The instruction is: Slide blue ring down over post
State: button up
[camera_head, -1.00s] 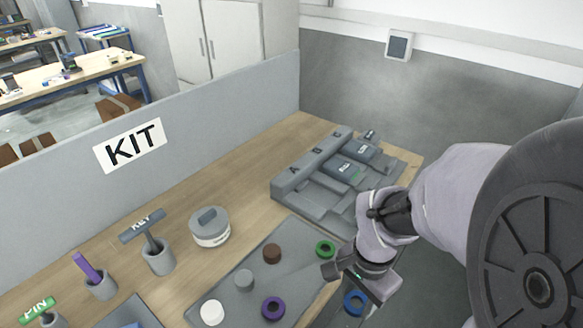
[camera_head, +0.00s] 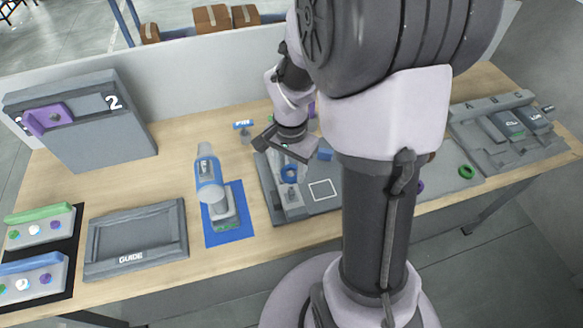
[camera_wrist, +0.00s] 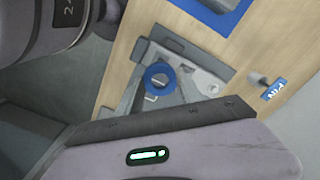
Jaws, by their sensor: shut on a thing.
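My gripper (camera_head: 286,163) is shut on the blue ring (camera_head: 289,174) and points down over the left part of the grey tray. The ring lies just above a grey fixture (camera_head: 292,205), in line with it. In the wrist view the ring (camera_wrist: 149,79) shows between the fingertips, with a grey post top (camera_wrist: 160,79) visible through its hole. I cannot tell whether the ring is around the post or still above it. The rest of the post is hidden by the ring and fingers.
A blue block (camera_head: 325,154) and a white square outline (camera_head: 322,190) are on the tray, right of the fixture. A bottle-shaped blue and grey unit (camera_head: 209,178) stands on a blue mat (camera_head: 221,241) to the left. A PIN holder (camera_head: 245,136) stands behind.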

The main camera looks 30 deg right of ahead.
aim_at(291, 188)
jog(key=shift+a, duration=0.1)
jog(key=shift+d+f+b, duration=0.3)
jog(key=shift+f+b, duration=0.4)
jog(key=shift+f, duration=0.1)
jog(key=shift+a+f+b, duration=0.1)
jog(key=shift+f+b, duration=1.2)
jog(key=shift+f, duration=0.5)
jog(key=shift+f, duration=0.15)
jog(key=shift+f+b, duration=0.35)
jog(key=shift+b, duration=0.15)
jog(key=shift+f, duration=0.1)
jog(key=shift+f+b, duration=0.3)
jog(key=shift+b, duration=0.15)
jog(key=shift+f, duration=0.1)
jog(key=shift+f+b, duration=0.35)
jog(key=shift+b, duration=0.1)
